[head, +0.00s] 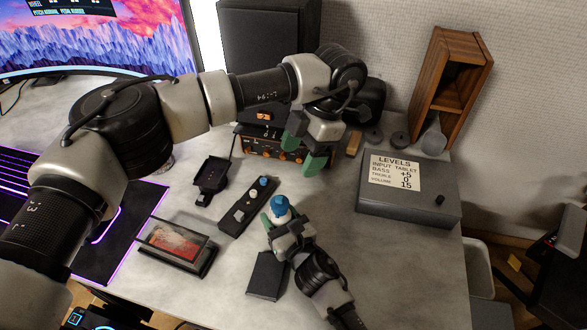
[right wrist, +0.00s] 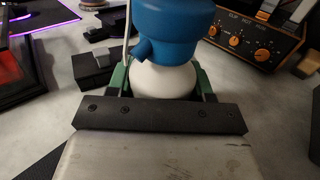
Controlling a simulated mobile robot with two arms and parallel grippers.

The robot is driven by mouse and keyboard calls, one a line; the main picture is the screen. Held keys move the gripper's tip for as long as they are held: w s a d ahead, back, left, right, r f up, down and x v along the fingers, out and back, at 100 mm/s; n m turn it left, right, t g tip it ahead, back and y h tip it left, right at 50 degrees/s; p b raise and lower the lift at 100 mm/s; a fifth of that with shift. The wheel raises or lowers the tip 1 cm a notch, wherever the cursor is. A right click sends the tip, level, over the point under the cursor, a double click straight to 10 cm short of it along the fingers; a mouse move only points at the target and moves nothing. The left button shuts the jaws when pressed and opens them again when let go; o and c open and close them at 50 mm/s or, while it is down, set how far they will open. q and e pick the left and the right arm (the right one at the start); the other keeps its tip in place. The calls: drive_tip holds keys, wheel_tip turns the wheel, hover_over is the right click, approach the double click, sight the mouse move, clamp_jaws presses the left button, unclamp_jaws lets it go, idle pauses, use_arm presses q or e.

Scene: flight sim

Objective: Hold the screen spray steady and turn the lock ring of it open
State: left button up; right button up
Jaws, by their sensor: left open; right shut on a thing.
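The screen spray (head: 280,207) is a white bottle with a blue top, upright near the middle of the desk. In the right wrist view its blue top (right wrist: 172,28) has a small spout pointing left, above the rounded white body (right wrist: 163,80). My right gripper (head: 279,222) is shut on the white body, a green-tipped finger on each side. I cannot make out the lock ring apart from the blue top. My left gripper (head: 306,145) is open and empty, behind and above the spray, in front of the orange-trimmed box.
An orange-trimmed knob box (head: 262,151) stands behind the spray. A dark switch strip (head: 240,215) lies close left, a black block (head: 266,276) in front. A glass-topped case (head: 180,246) is farther left. A grey levels box (head: 408,200) is at right.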

idle(0.4)
drive_tip(key=o, duration=1.1)
